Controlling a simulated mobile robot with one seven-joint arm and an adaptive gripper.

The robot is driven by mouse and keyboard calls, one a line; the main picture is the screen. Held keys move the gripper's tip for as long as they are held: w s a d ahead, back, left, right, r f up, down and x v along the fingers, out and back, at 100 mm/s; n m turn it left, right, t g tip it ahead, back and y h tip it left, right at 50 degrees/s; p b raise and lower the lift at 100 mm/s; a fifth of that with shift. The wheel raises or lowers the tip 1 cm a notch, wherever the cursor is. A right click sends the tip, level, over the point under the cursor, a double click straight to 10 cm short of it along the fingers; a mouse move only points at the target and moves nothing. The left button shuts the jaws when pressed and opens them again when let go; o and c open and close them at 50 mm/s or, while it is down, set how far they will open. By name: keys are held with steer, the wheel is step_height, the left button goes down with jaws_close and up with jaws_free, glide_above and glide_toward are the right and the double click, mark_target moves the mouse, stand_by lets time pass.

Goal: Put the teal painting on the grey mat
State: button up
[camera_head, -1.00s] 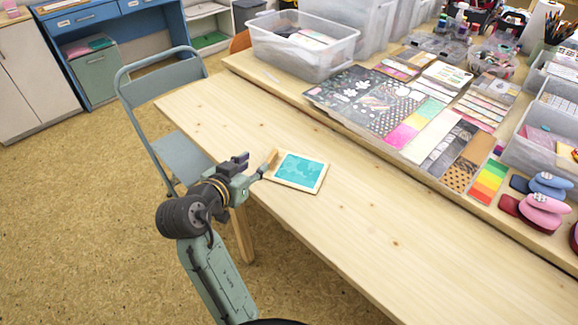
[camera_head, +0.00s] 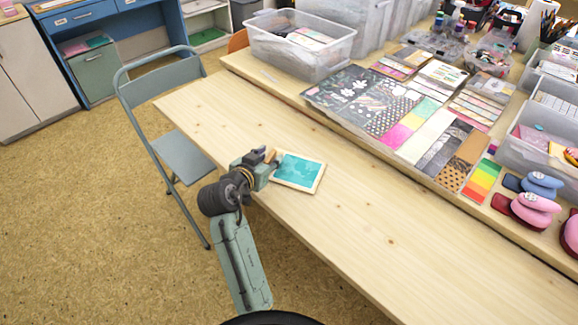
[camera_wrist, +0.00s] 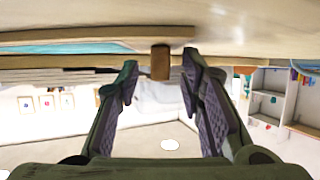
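The teal painting (camera_head: 299,169), a teal panel in a pale wooden frame, lies flat near the table's near-left edge. In the wrist view, its teal face and wooden edge (camera_wrist: 90,46) show at upper left. A small brown wooden piece (camera_wrist: 160,62) sits at its edge; I cannot tell whether it is attached. My gripper (camera_head: 268,161) is low at the painting's left side. In the wrist view my gripper (camera_wrist: 160,76) is open, its fingers apart with the wooden piece between and beyond them. I cannot make out a grey mat.
The pale wooden table (camera_head: 390,240) is bare around the painting. A raised shelf behind holds patterned sheets (camera_head: 375,105), a clear bin (camera_head: 300,45) and pink and blue stampers (camera_head: 535,205). A folding chair (camera_head: 180,155) stands at the left.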

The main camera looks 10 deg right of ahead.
jaws_close()
stand_by(0.3)
steer(key=shift+r, duration=0.2)
